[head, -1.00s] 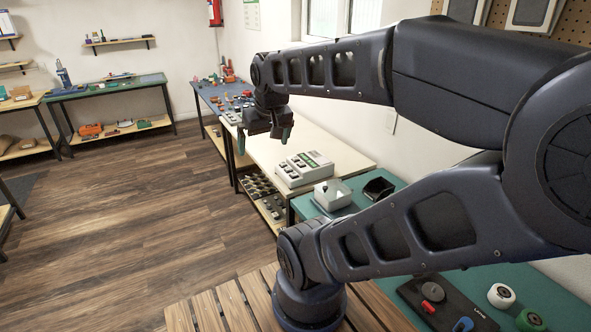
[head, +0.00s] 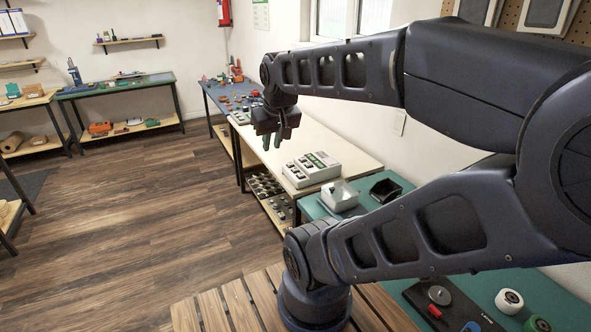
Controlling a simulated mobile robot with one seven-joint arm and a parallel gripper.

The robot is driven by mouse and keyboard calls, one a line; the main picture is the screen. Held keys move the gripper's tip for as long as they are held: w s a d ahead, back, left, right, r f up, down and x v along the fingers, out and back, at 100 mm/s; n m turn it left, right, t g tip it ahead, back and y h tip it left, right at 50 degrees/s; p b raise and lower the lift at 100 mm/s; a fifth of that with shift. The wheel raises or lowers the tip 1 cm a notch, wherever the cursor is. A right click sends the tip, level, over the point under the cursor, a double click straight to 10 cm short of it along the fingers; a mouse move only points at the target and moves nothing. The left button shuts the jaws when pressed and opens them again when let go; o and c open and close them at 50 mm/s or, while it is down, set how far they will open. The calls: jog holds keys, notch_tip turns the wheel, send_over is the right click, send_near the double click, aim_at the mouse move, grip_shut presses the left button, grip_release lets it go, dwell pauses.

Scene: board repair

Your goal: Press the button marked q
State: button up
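A light grey device (head: 313,170) with several dark buttons and a green-marked strip sits on the cream table. It may carry the button marked q, but its lettering is too small to read. My gripper (head: 272,141) hangs above the far left part of the cream table, beyond and left of the device, and apart from it. Its greenish fingers point down and are close together, with nothing visible between them. A smaller panel with buttons (head: 240,117) lies at the far end of the cream table, partly hidden by my gripper.
A pale open box (head: 340,196) and a black tray (head: 385,190) stand on the green table nearer me, beside the device. Small parts fill a shelf (head: 268,187) below the cream table. The cream table (head: 335,147) is bare behind the device.

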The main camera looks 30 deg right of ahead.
grip_shut()
dwell(0.8)
jog(key=shift+w, duration=0.1)
jog(key=w+d+f+m+h, duration=0.1)
jog(key=w+d+f, duration=0.2)
jog(key=w, duration=0.5)
jog(key=w+d+f, duration=0.3)
jog(key=w, duration=0.5)
jog(key=w+d+f+m+h, duration=0.1)
jog(key=w+d+f, duration=0.15)
jog(key=w, duration=0.55)
jog(key=w+d+f+m+t+y, duration=0.3)
jog(key=w+d+f+m+t, duration=0.1)
jog(key=w+d+f, duration=1.3)
jog(key=shift+w+d+f+m+t, duration=0.35)
jog(key=shift+d+f+m, duration=0.6)
jog(key=shift+d, duration=0.95)
